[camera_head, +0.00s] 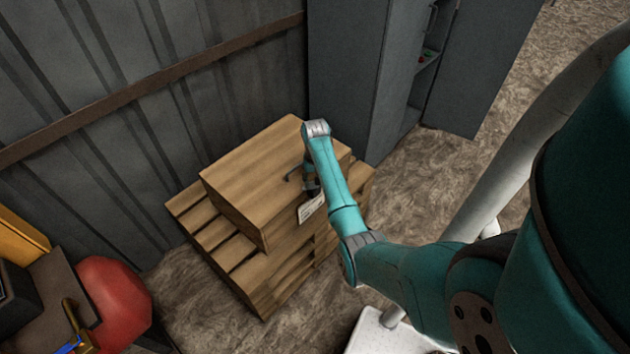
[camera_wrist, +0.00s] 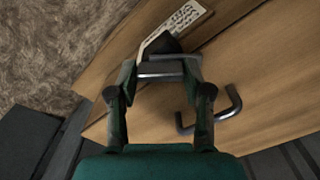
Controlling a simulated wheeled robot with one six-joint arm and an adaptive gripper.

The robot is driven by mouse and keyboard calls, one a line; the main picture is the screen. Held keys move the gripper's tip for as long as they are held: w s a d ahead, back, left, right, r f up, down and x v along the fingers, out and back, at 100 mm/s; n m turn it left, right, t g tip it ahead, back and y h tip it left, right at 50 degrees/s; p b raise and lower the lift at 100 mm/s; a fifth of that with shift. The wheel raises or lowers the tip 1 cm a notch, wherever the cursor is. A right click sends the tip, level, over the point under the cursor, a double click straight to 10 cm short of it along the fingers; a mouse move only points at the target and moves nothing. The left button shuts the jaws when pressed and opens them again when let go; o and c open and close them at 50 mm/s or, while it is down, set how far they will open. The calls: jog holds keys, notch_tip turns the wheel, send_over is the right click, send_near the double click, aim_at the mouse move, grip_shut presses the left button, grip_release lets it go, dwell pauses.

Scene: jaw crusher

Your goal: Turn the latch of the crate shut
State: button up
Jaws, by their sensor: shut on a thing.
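The wooden crate (camera_head: 255,165) is a closed box on stacked wooden pallets, seen from above in the head view. It fills much of the wrist view (camera_wrist: 255,75). My gripper (camera_head: 312,187) is at the crate's near right side; the arm partly hides it there. In the wrist view my gripper (camera_wrist: 162,75) has its two fingers on either side of a grey metal latch piece (camera_wrist: 160,69), shut on it. A bent grey metal rod (camera_wrist: 232,103) shows behind the right finger, against the wood. How far the latch is turned is unclear.
A white printed label (camera_head: 311,207) is on the crate's side, below my gripper. A grey cabinet (camera_head: 345,75) stands behind, with its door open. A corrugated metal wall (camera_head: 120,110) is at the left. A red rounded object (camera_head: 112,298) is at lower left.

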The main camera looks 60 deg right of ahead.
jog(key=m, duration=0.5)
jog(key=shift+m, duration=2.5)
jog(key=o, duration=1.2)
jog(key=shift+c, duration=0.2)
notch_tip(320, 180, up, 12)
